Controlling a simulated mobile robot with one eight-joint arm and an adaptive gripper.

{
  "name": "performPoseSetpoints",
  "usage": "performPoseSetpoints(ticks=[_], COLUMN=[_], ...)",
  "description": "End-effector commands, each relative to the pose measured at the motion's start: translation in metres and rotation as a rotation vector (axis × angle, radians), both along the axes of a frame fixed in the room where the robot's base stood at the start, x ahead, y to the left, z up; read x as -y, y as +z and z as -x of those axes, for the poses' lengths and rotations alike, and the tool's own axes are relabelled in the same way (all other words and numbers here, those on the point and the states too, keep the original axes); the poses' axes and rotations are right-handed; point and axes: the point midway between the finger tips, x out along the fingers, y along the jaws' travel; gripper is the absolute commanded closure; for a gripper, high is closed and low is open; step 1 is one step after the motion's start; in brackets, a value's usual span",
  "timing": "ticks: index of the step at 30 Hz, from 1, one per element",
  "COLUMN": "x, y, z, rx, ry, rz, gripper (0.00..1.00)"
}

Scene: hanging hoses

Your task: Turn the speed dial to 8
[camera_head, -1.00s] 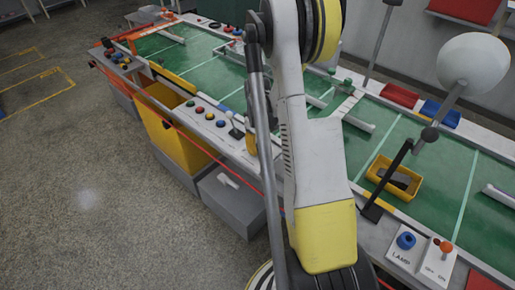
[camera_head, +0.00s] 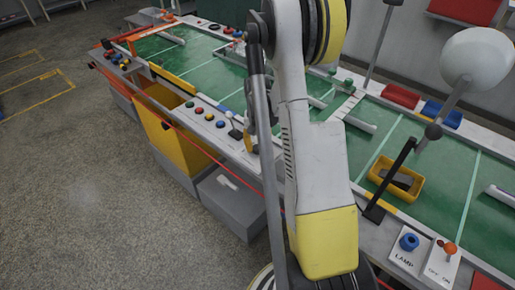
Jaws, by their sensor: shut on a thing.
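The speed dial cannot be made out in this view; my arm covers the middle of the workbench (camera_head: 215,175). My white and yellow arm runs down the centre of the picture. My gripper cannot be made out, and what it holds does not show. Close to the left of my arm, a small orange-yellow part (camera_head: 248,139) shows at the bench's front edge, partly covered. A lever (camera_head: 234,127) stands just left of it on the front panel.
Several coloured buttons (camera_head: 209,116) line the front panel. A yellow bin (camera_head: 170,138) and grey drawer (camera_head: 229,203) are below. At right are a blue lamp knob (camera_head: 408,242), an orange-tipped switch (camera_head: 450,249), a yellow tray (camera_head: 407,187) and a white globe lamp (camera_head: 477,58). Floor at left is clear.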

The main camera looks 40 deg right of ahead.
Motion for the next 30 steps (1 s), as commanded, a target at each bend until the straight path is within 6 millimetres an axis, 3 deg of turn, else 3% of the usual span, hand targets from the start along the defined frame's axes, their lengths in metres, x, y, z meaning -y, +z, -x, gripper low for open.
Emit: performPoseSetpoints(ticks=[15,30], x=[0.0,0.0001], y=[-0.0002,-0.0001], z=[0.0,0.0001], rx=[0.0,0.0], ry=[-0.352,-0.426], rz=[0.0,0.0], gripper=[0.99,0.99])
